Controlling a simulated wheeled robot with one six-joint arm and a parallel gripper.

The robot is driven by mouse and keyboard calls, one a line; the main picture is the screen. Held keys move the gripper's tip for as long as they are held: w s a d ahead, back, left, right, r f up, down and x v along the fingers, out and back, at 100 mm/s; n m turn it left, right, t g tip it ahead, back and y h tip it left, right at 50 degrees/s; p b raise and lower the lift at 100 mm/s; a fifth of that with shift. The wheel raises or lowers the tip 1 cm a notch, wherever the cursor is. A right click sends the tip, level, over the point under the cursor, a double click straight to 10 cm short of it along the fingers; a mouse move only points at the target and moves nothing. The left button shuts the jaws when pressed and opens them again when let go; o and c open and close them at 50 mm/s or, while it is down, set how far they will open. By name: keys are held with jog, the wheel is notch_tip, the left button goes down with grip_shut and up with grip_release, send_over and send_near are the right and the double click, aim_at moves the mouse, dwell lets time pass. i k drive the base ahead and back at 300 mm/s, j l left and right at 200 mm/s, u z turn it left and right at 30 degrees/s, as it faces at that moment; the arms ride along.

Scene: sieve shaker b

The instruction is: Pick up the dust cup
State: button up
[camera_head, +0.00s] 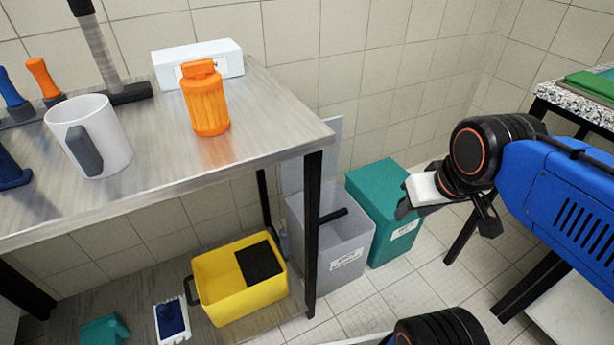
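A white cup (104,139) with a dark grey handle stands upright on the left part of the metal table. It is the most cup-like thing in view, but no label confirms it as the dust cup. An orange ribbed container (206,103) with an orange top stands upright to its right on the same table. My gripper (404,205) is at the right, well apart from both, in front of the bins. It is seen small and from the side, and a white part shows at its wrist. Whether its fingers are open or shut is unclear.
The metal table (262,121) also bears a white box (198,62), a dark stand (127,94) and blue- and orange-handled tools. Below are a yellow bin (235,296), a grey bin (335,245) and a teal bin (390,205). A speckled table (570,95) stands at right.

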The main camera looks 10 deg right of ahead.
aim_at(87, 129)
jog(key=u, duration=1.35)
jog(key=l, duration=0.2)
jog(key=k, duration=0.05)
